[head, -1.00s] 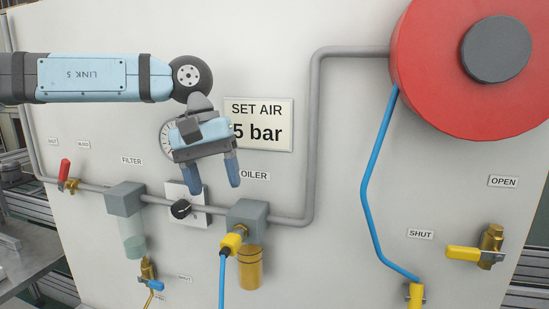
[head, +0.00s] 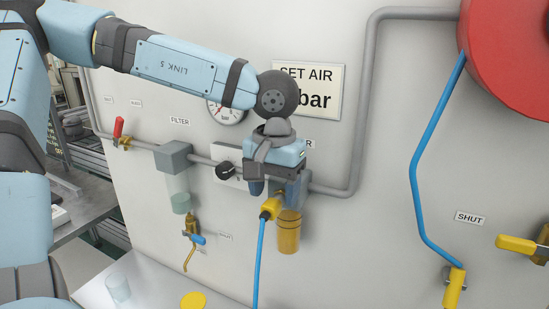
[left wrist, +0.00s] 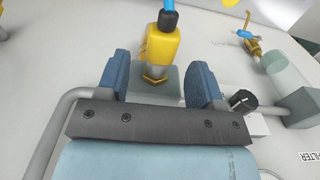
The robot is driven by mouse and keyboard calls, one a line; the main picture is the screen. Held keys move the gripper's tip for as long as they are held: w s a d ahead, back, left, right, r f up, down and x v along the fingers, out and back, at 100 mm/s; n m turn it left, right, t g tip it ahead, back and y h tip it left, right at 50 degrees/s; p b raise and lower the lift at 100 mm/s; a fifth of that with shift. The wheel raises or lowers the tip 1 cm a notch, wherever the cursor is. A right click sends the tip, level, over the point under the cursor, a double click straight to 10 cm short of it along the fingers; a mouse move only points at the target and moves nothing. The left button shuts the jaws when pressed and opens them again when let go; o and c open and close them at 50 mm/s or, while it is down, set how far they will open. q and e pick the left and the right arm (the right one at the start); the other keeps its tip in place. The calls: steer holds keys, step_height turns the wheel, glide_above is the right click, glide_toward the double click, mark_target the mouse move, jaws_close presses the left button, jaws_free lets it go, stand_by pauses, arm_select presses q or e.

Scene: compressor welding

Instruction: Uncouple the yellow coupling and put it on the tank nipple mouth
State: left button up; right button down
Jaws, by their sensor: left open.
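The yellow coupling (head: 270,208) sits on the oiler's front, with a blue hose (head: 260,265) hanging from it. In the left wrist view the coupling (left wrist: 163,48) shows just beyond the fingertips, on a brass fitting (left wrist: 155,77) against the grey oiler block (left wrist: 172,88). My left gripper (head: 272,188) is open and empty, in front of the oiler block just above the coupling. Its two blue fingers also show in the left wrist view (left wrist: 160,75), one on each side of the fitting, apart from it. I cannot make out a tank nipple. My right gripper is not in view.
A filter (head: 175,160) and a black knob (head: 226,171) are left of the oiler bowl (head: 289,232). A grey pipe (head: 365,110) rises on the right. A red reel (head: 505,55) has its own blue hose. A table (head: 140,285) lies below, with a clear cup.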

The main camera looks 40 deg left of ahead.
arm_select(q)
steer(key=shift+f, duration=1.2)
jaws_close()
steer(key=shift+s+d, duration=0.1)
steer(key=shift+s, duration=0.05)
